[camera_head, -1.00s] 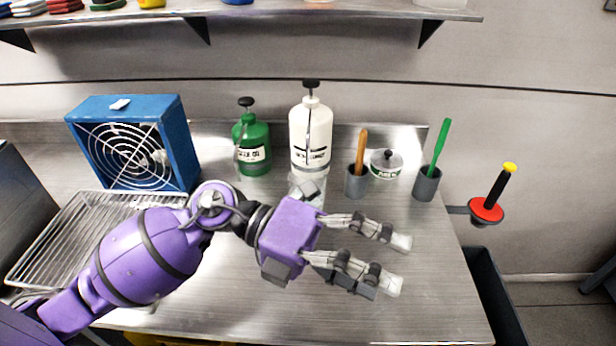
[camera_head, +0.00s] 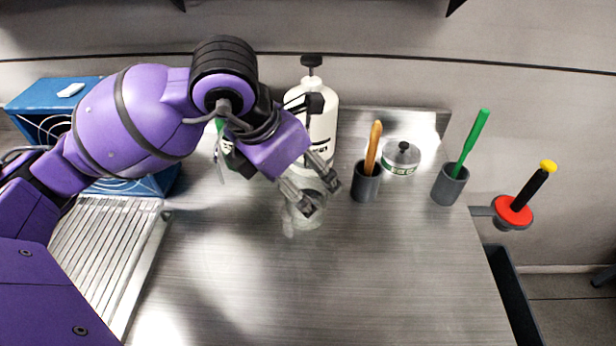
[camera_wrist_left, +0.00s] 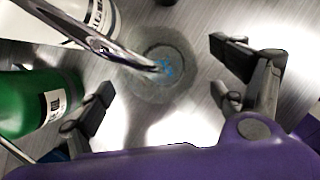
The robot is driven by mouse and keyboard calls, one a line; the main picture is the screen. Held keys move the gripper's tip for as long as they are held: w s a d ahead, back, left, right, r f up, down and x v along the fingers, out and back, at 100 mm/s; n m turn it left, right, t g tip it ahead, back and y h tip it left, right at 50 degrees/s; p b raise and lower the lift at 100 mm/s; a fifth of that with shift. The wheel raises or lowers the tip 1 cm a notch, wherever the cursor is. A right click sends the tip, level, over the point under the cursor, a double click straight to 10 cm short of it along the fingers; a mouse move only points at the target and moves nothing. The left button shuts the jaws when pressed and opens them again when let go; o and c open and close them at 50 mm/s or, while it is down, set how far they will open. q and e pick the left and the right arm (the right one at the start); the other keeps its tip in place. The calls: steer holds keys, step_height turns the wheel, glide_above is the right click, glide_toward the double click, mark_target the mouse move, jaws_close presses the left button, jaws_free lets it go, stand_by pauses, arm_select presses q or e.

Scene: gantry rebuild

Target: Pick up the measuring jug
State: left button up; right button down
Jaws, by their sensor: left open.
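The measuring jug (camera_head: 303,218) looks like a clear, see-through vessel on the steel worktop, in front of the white pump bottle. My left gripper (camera_head: 318,196) is just above it, pointing down, and its fingers partly cover it. In the left wrist view the jug's round outline (camera_wrist_left: 165,78), with blue marks inside, lies between and beyond the spread fingers (camera_wrist_left: 163,70). The left gripper is open and empty; I cannot tell whether a finger touches the jug. My right gripper is not in view.
The white pump bottle (camera_head: 322,128) stands close behind; its metal spout reaches over the jug in the wrist view. A green bottle (camera_wrist_left: 28,103) is beside it. Grey brush holders (camera_head: 366,183) and a lidded pot (camera_head: 401,160) stand right. The worktop's front (camera_head: 330,290) is clear.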

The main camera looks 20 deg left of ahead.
arm_select(q)
steer(key=x, duration=0.2)
steer(key=shift+w+d+f, duration=0.1)
steer(key=shift+w+f, duration=0.05)
steer(key=shift+f, duration=0.25)
steer(key=c, duration=1.6)
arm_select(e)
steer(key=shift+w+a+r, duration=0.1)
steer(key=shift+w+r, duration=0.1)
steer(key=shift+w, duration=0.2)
arm_select(q)
steer(key=shift+r, duration=0.25)
steer(key=shift+c, duration=0.2)
